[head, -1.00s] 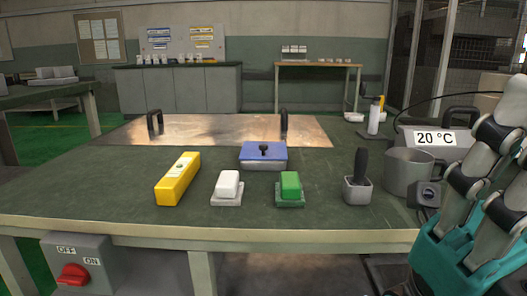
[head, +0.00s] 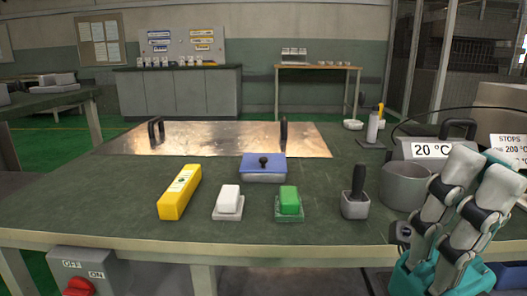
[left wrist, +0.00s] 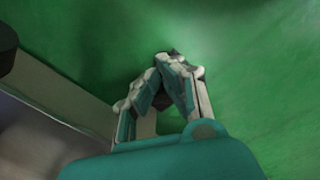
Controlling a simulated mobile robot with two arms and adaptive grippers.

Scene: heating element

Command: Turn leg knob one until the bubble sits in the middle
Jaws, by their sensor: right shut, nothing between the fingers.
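A yellow bar (head: 180,191) with a pale label window lies on the green table (head: 110,200); it looks like a spirit level, but its bubble is too small to make out. No leg knob can be made out in the head view. My right gripper (head: 482,168) is shut and empty, fingers up, at the right front of the table beside the grey pot (head: 404,186). My left gripper (left wrist: 168,62) shows only in the left wrist view, fingertips together above a green floor, with nothing clearly held. It is outside the head view.
On the table are a white block (head: 229,200), a green block (head: 289,202), a blue-lidded box (head: 263,168), a black-handled tool (head: 356,197) and a metal plate (head: 220,138). A 20 °C sign (head: 432,150) stands behind the pot. A switch box (head: 88,270) hangs at the front left.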

